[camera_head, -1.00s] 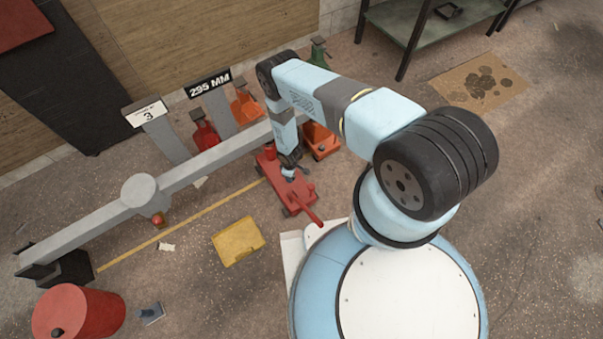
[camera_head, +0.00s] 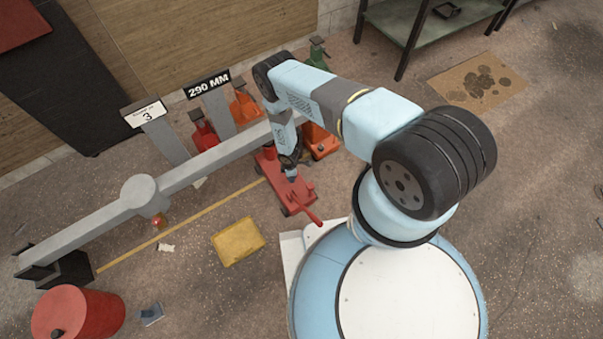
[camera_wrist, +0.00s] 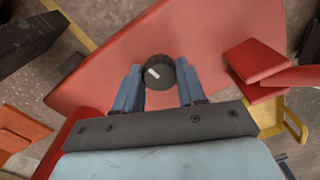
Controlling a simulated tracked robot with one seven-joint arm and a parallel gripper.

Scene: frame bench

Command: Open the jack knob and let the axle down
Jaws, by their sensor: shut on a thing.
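The red floor jack (camera_head: 293,192) stands under the right part of the grey axle (camera_head: 110,220), which runs diagonally across the head view. In the wrist view the jack's red top (camera_wrist: 210,40) carries a black knob (camera_wrist: 158,72) with a white mark pointing up-left. My gripper (camera_wrist: 160,80) is shut on this knob, with a blue finger on either side. In the head view my gripper (camera_head: 291,176) is small, over the jack body. A display sign (camera_head: 208,85) reads 290 MM. The jack's contact with the axle is hidden by my arm.
Red and orange stands (camera_head: 245,105) are behind the axle, beside a sign (camera_head: 145,112) reading 3. A yellow tray (camera_head: 238,242) lies left of the jack. A red drum (camera_head: 78,314) is at lower left.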

